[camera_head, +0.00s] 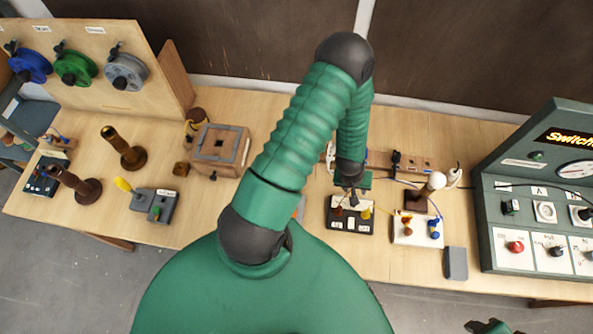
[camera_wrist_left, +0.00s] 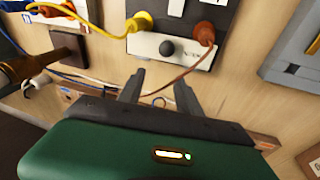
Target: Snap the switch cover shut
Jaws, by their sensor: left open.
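My left gripper (camera_head: 352,197) is open and points down behind a black box (camera_head: 350,227) with white labels. In the left wrist view its two fingers (camera_wrist_left: 157,92) stand apart, and a brown wire passes beyond them. The box's pale end panel (camera_wrist_left: 182,54) has a round black knob (camera_wrist_left: 167,48). A yellow plug (camera_wrist_left: 140,21) and a brown plug (camera_wrist_left: 204,34) sit at its two sides. I cannot make out which part is the switch cover. A dark green part of my right gripper (camera_head: 494,327) shows at the bottom edge; its fingers are unclear.
A white wired board (camera_head: 400,239), a bulb on a brown base (camera_head: 416,201) and a grey block (camera_head: 456,263) stand right of the box. A wooden strip (camera_head: 412,161) lies behind. The control panel (camera_head: 512,252) fills the right end.

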